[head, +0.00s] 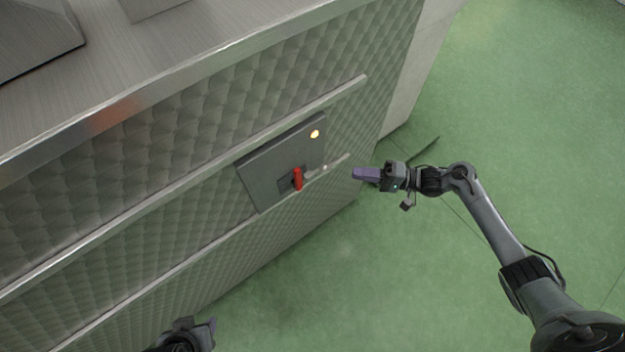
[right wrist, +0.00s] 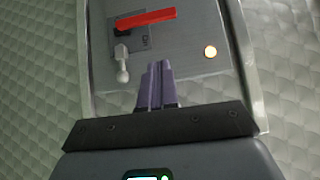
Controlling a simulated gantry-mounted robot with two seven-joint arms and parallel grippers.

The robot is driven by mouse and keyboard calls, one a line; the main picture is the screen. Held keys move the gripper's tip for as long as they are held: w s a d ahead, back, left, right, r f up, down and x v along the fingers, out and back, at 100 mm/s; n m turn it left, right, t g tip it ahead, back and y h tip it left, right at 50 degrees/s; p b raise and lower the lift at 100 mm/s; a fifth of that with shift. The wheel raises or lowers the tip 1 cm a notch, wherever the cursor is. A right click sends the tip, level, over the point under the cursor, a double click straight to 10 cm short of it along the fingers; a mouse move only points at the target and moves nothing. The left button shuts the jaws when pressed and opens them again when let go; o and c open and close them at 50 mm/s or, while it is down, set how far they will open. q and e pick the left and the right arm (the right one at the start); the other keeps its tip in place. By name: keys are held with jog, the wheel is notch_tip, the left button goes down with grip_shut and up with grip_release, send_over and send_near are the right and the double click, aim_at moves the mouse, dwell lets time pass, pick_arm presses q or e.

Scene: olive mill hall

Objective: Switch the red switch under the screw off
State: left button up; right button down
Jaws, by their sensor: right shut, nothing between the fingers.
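The red switch (head: 297,180) is a red lever on a grey panel (head: 262,168) on the side of a quilted metal machine. In the right wrist view the red lever (right wrist: 147,19) points sideways across the panel, near the top of the picture. A small pale knob (right wrist: 122,66) sits beside it. A lamp (head: 314,134) on the panel glows yellow. My right gripper (head: 358,174) has purple fingers, shut and empty, in front of the panel and to the right of the switch, apart from it. My left gripper (head: 203,331) shows only partly at the bottom edge; its fingers are unclear.
Metal rails (head: 345,90) run along the machine above and below the panel. The machine's brushed top (head: 60,95) lies at the upper left. The green floor (head: 520,100) is open to the right. A dark thin item (head: 425,148) lies on the floor behind my right gripper.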

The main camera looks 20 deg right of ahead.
jog(key=shift+w+b, duration=0.3)
jog(key=shift+w, duration=0.25)
send_near(296, 178)
jog(key=shift+w+a+f+b, duration=0.2)
jog(key=shift+w+a, duration=0.65)
jog(key=shift+w, duration=0.35)
jog(key=shift+w+a+f+b, duration=0.2)
jog(key=shift+w+a, duration=0.7)
jog(key=shift+w, duration=0.3)
jog(key=shift+r, duration=0.1)
